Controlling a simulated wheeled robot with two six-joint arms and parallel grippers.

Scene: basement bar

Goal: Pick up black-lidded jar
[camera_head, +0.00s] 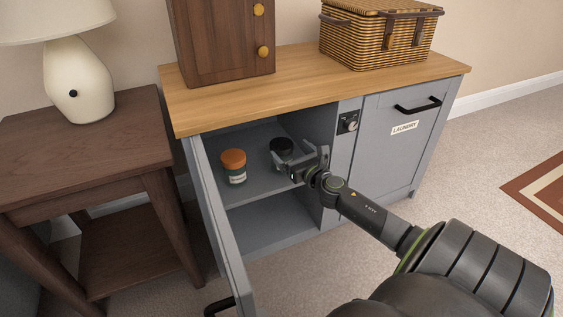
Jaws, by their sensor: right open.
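The black-lidded jar (281,152) stands upright on the upper shelf inside the open grey cabinet (340,157). Its lower right part is hidden behind my right gripper. My right gripper (286,166) is open at the cabinet's opening, its fingers pointing left near the jar. I cannot tell whether the fingers touch the jar. My left gripper is not in view.
An orange-lidded jar (234,166) stands left of the black-lidded jar on the same shelf. The cabinet door (219,215) stands open on the left. A wicker basket (378,37) and a wooden box (222,40) sit on the wooden top. A side table (85,150) holds a lamp (78,80).

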